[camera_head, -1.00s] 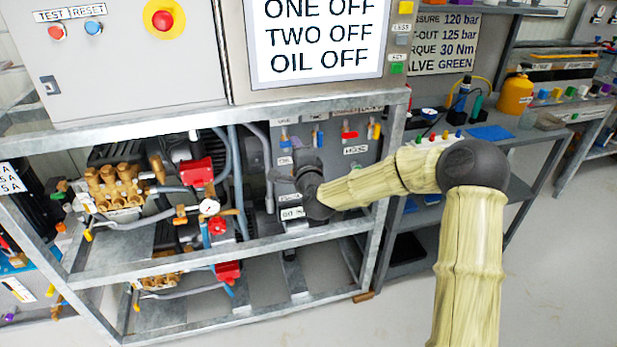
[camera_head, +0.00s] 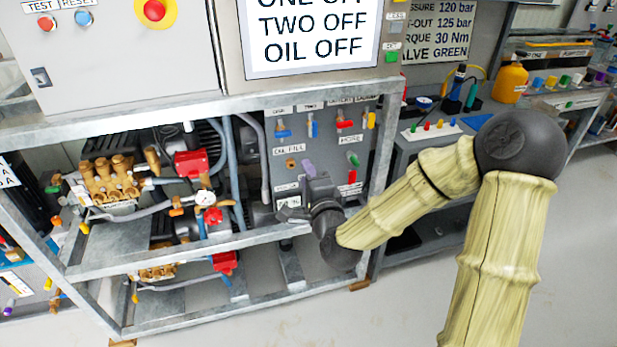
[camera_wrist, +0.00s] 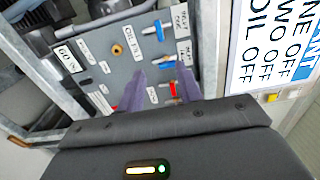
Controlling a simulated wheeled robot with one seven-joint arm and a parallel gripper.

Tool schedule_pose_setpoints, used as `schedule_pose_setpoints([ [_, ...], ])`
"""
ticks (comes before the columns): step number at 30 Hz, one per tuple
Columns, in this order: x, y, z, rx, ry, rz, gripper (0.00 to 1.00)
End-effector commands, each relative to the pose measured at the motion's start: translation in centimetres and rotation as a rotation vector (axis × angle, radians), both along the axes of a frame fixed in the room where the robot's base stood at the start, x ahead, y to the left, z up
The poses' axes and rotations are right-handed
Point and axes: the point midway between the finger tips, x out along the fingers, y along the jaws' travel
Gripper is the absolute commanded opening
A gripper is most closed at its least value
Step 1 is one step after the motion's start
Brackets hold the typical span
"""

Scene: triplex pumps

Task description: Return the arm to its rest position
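My arm (camera_head: 400,210) reaches from the right, bent at its dark elbow (camera_head: 520,143), with its pale segments in front of the pump frame. My gripper (camera_head: 308,170) is at the low end of the arm, in front of the grey valve panel (camera_head: 327,145). In the wrist view its two purple fingers (camera_wrist: 161,88) stand apart, and panel labels and a red handle show between and beside them. It holds nothing that I can see. The gap between the fingertips and the panel cannot be told.
A metal frame (camera_head: 230,245) holds the pumps, with brass heads (camera_head: 110,178) and red valves (camera_head: 192,163). A control cabinet (camera_head: 120,60) and a sign (camera_head: 312,35) are above. A side bench (camera_head: 430,145) stands behind my arm. The floor (camera_head: 420,300) in front looks clear.

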Motion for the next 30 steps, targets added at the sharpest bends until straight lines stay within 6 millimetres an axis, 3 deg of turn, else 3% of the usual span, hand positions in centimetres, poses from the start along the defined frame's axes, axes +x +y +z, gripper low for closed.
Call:
schedule_pose_setpoints([
  [17, -0.4, 0.0, -0.3, -0.028, 0.010, 0.009, 0.35],
  [24, -1.6, 0.4, -4.3, -0.353, 0.125, 0.115, 0.35],
  [30, -4.1, -1.6, -8.3, -0.731, 0.277, 0.249, 0.35],
])
